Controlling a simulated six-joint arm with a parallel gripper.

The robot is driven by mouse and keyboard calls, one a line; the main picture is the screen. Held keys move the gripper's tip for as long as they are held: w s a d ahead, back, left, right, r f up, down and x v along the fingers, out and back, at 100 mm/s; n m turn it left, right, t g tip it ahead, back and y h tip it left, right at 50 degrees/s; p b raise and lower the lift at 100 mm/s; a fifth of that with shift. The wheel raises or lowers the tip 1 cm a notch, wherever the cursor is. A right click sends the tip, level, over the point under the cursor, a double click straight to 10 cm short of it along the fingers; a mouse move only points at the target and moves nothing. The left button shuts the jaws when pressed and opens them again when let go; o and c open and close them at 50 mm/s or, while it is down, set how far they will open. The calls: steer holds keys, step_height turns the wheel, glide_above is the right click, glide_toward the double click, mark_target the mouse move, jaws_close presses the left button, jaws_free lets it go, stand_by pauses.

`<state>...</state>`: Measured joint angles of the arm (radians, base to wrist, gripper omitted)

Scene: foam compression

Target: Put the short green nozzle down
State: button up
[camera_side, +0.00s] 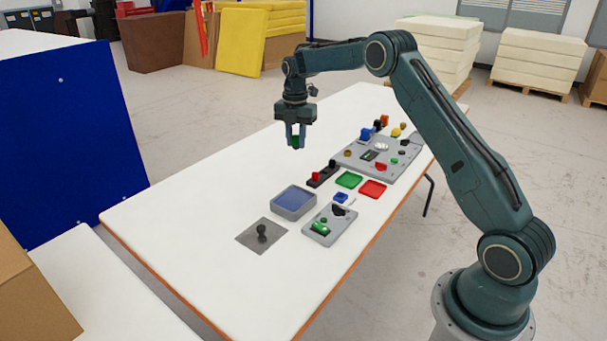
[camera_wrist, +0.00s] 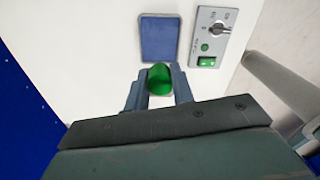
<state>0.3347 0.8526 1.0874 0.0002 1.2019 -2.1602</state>
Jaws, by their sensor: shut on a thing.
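My gripper (camera_side: 296,141) is shut on the short green nozzle (camera_side: 295,142) and holds it in the air above the white table. In the wrist view the green nozzle (camera_wrist: 160,78) sits between the two fingers of my gripper (camera_wrist: 159,90). Its lower part is hidden by the fingers and the wrist. A grey tray with a blue inside (camera_side: 293,203) lies on the table below and in front of my gripper; it also shows in the wrist view (camera_wrist: 158,38), just beyond the nozzle. A green square (camera_side: 349,180) and a red square (camera_side: 372,189) lie flat on the table.
A grey control box (camera_side: 317,229) with a green switch stands beside the blue tray. A dark knob on a grey plate (camera_side: 262,235) is near the front. A larger panel (camera_side: 378,158) with several coloured parts lies to the right. The table's left side (camera_side: 210,190) is clear.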

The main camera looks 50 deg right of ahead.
steer(key=s+d+m, duration=0.3)
steer(key=d, duration=1)
steer(key=m, duration=0.1)
glide_above(349, 182)
step_height(349, 182, down, 16)
steer(key=shift+f, duration=0.1)
steer(key=shift+f, duration=0.1)
steer(key=shift+f, duration=2.05)
steer(key=shift+f, duration=0.1)
steer(key=o, duration=0.6)
steer(key=shift+c, duration=0.2)
steer(key=shift+o, duration=0.7)
